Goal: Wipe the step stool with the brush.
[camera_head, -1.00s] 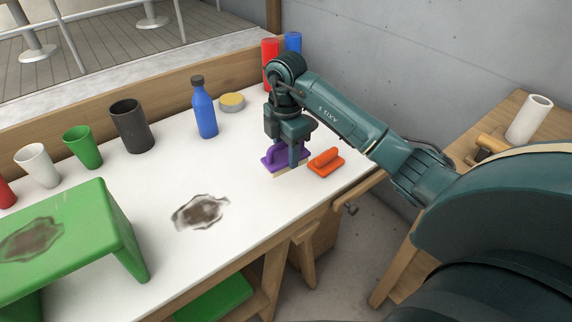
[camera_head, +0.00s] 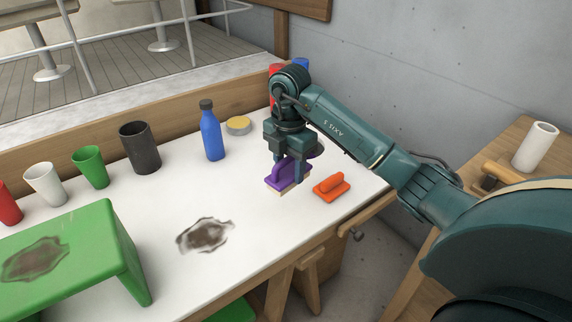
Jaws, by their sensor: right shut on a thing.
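The green step stool (camera_head: 75,238) stands on the white tabletop at the lower left, cut off by the picture's left edge. A dark brown stain (camera_head: 36,258) lies on its top. The purple brush (camera_head: 288,176) with a pale bristle underside is held in my right gripper (camera_head: 286,174). The gripper points down and is shut on the brush's handle. The brush seems to be slightly above the table, left of an orange handled tool (camera_head: 331,187). It is well to the right of the stool. My left gripper is out of view.
A second dark stain (camera_head: 205,235) lies on the white tabletop (camera_head: 180,195) between stool and brush. Red, white (camera_head: 44,184), green (camera_head: 90,167) and dark grey (camera_head: 139,147) cups, a blue bottle (camera_head: 211,134) and a yellow-topped tin (camera_head: 238,125) line the back.

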